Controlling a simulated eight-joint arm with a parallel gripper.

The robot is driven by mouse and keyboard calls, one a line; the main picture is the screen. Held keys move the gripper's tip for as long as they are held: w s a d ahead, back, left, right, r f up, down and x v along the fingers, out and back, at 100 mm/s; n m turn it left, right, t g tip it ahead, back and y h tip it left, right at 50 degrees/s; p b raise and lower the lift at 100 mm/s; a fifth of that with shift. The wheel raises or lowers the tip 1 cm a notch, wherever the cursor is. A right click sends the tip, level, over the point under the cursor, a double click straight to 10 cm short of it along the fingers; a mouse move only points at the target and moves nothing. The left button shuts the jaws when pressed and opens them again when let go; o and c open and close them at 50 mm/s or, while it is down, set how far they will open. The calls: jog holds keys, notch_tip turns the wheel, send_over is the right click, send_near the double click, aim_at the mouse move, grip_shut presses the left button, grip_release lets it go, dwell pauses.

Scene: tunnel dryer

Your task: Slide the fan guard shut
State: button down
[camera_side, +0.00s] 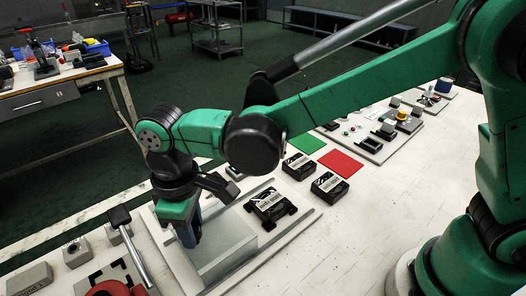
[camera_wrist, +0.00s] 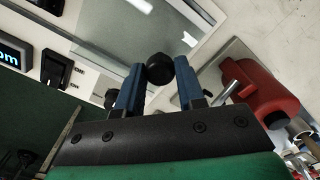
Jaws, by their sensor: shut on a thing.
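The fan guard (camera_side: 222,240) seems to be the pale, glassy panel on a low grey frame below my gripper in the side view. In the wrist view a clear panel in a light frame (camera_wrist: 150,22) lies beyond the fingers. My gripper (camera_side: 189,234) points down at the near left part of this unit. In the wrist view its two blue fingers (camera_wrist: 159,78) are shut on a round black knob (camera_wrist: 160,69). The knob's join to the guard is hidden. In the side view my gripper hides the knob.
A lever with a black grip (camera_side: 120,216) stands close on the left, beside grey blocks (camera_side: 76,252). A red part (camera_wrist: 262,93) lies right of the fingers in the wrist view. Black modules (camera_side: 329,186), a green pad (camera_side: 306,145) and a red pad (camera_side: 341,163) lie right.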

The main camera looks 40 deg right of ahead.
jog(key=shift+d, duration=0.1)
jog(key=d, duration=1.3)
jog(key=c, duration=0.5)
grip_release()
jog(key=shift+c, duration=0.2)
jog(key=shift+a, duration=0.1)
jog(key=shift+r, duration=2.8)
